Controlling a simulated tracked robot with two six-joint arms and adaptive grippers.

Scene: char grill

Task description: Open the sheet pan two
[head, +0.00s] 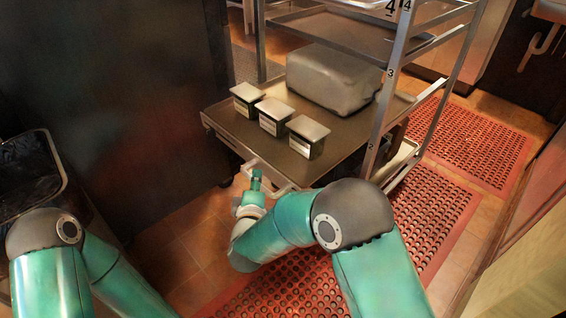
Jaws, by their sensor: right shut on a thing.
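A wide sheet pan (222,128) sticks out of the rack toward me, near the height of label 2. A pale metal front edge or handle (282,184) shows just below it. My right gripper (257,176) is shut on this pale edge; its fingertips are small and partly hidden. I cannot tell whether the edge belongs to the wide pan or to a lower one. My left arm shows at lower left, its gripper out of view.
Three lidded dark containers (277,116) and a large wrapped grey block (334,78) sit on the wide pan. Higher trays (345,32) are above. Red perforated mats (440,215) cover the floor at right. A dark cabinet (110,90) stands at left.

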